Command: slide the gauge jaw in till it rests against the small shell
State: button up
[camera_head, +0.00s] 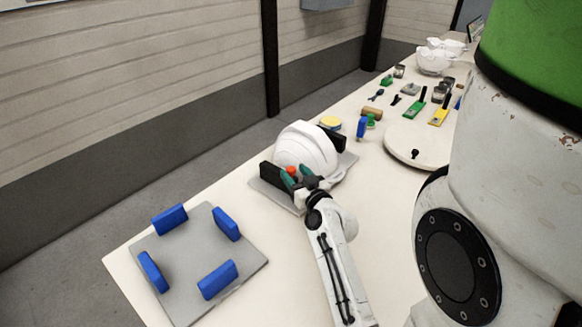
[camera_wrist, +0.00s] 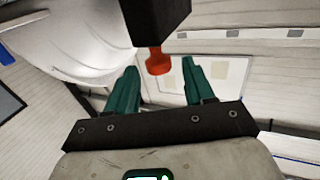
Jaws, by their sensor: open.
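The small white helmet shell (camera_head: 304,148) sits on a grey gauge plate (camera_head: 273,197), between a black jaw (camera_head: 268,176) at its near left and another black block (camera_head: 335,139) at its far right. An orange-red knob (camera_head: 292,171) stands out from the near jaw. In the wrist view the black jaw (camera_wrist: 153,18) with its knob (camera_wrist: 158,62) is at top centre, and the shell (camera_wrist: 75,45) is at left. My gripper (camera_head: 298,181) is open, its teal fingers (camera_wrist: 160,78) on either side of the knob in the picture. I cannot tell whether they touch it, or whether jaw and shell touch.
A grey plate (camera_head: 190,250) with several blue blocks lies at the table's near left. A yellow-topped round item (camera_head: 330,122) and a blue block (camera_head: 361,127) stand beyond the shell. A round pale board (camera_head: 420,145) and several tools lie farther right. Table is bare between the plates.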

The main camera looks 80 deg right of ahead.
aim_at(278, 174)
jog(key=shift+p+x, duration=0.3)
jog(key=shift+x, duration=1.2)
grip_shut()
